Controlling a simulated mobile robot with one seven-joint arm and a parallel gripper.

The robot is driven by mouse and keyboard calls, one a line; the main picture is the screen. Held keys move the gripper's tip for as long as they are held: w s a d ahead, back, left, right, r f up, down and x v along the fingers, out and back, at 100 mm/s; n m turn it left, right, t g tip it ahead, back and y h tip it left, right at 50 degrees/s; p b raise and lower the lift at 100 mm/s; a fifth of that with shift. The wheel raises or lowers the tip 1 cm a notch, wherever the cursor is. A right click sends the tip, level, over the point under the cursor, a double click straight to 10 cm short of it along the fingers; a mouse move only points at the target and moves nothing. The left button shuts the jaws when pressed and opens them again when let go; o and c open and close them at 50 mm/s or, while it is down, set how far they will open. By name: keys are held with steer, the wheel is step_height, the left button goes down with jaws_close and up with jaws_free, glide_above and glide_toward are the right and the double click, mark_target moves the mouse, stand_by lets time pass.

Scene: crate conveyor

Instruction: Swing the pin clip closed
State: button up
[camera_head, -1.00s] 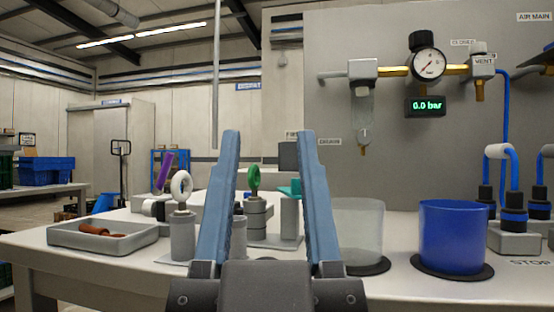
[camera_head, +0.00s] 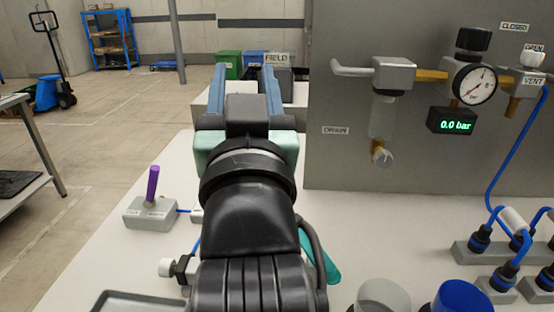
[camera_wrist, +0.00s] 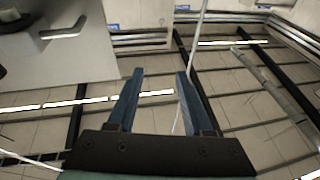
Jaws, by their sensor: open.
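My gripper (camera_head: 244,70) is open and empty, raised over the far side of the white bench, its two blue fingers apart. In the wrist view my gripper (camera_wrist: 159,73) has only wall and ceiling behind it. I cannot make out the pin clip for certain in any current view. A teal part (camera_head: 320,262) shows partly behind my arm, which hides much of the bench middle. Hose couplings (camera_head: 508,270) with blue hoses and white parts stand at the right, well away from my gripper.
A grey box with a purple lever (camera_head: 152,185) stands left of my arm. A clear cup (camera_head: 382,296) and a blue cup (camera_head: 463,298) are at the front right. The grey panel (camera_head: 345,155) with a gauge (camera_head: 474,84) rises at the right.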

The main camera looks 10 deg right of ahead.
steer(key=w+d+f+m+g+p, duration=0.15)
steer(key=w+d+g+p, duration=0.3)
steer(key=p, duration=0.55)
steer(key=m+g+y+p, duration=0.25)
steer(key=g+p, duration=1.45)
steer(key=p, duration=1.4)
glide_toward(330, 267)
steer(key=shift+m+h, duration=0.35)
steer(key=shift+m, duration=0.05)
steer(key=f, duration=0.3)
steer(key=f+b, duration=0.1)
steer(key=f, duration=0.4)
steer(key=shift+s+a+f, duration=0.15)
steer(key=shift+a+f, duration=0.15)
steer(key=shift+f, duration=0.05)
jaws_close()
